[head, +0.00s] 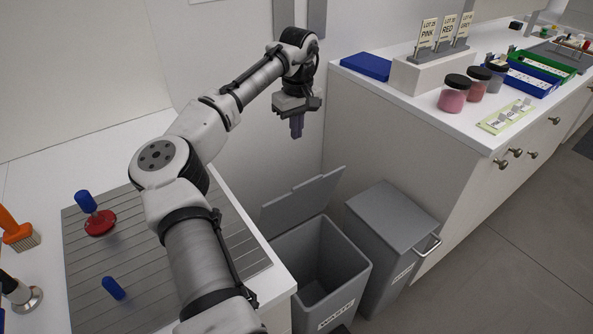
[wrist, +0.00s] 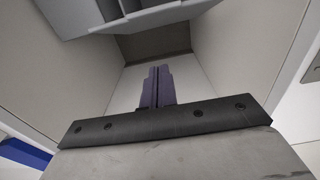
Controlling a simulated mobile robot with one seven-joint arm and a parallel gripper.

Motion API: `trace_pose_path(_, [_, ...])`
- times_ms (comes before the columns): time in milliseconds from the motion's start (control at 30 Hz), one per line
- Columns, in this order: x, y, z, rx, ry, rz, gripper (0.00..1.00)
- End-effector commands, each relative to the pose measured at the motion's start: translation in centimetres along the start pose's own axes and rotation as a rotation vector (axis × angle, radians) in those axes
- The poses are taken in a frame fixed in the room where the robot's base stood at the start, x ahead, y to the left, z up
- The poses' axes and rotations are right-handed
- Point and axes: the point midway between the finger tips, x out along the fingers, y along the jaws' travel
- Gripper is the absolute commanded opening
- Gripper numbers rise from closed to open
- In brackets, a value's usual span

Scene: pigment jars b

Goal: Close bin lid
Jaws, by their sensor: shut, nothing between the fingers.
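A grey waste bin (head: 322,281) stands open on the floor between the two counters; its inside looks empty where I can see it. Its grey lid (head: 301,199) stands raised, tilted back at the bin's far side. My gripper (head: 297,132) hangs above and behind the lid, fingers pointing down, apart from it. In the wrist view my gripper (wrist: 158,73) is shut with nothing between the fingers. Grey panels at the top of that view look like part of the bins; I cannot tell which part.
A second grey bin (head: 394,221) with its lid shut and a metal handle stands just right. The right counter (head: 345,78) holds jars (head: 453,93), a label stand (head: 432,72) and a blue box (head: 366,66). The left counter carries a ribbed mat (head: 85,275) and tools.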

Motion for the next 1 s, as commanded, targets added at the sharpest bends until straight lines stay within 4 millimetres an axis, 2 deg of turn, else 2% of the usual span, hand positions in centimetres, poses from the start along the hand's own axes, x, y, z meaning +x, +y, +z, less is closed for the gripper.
trace_pose_path(167, [1.4,-0.1,-0.1,-0.001,0.000,-0.002,0.00])
trace_pose_path(567, [9.6,-0.1,0.0,0.001,0.000,-0.002,0.00])
trace_pose_path(800, [10.4,0.0,2.8,0.004,0.002,0.000,0.00])
trace_pose_path(1000, [10.8,0.0,3.8,0.001,0.002,0.000,0.00])
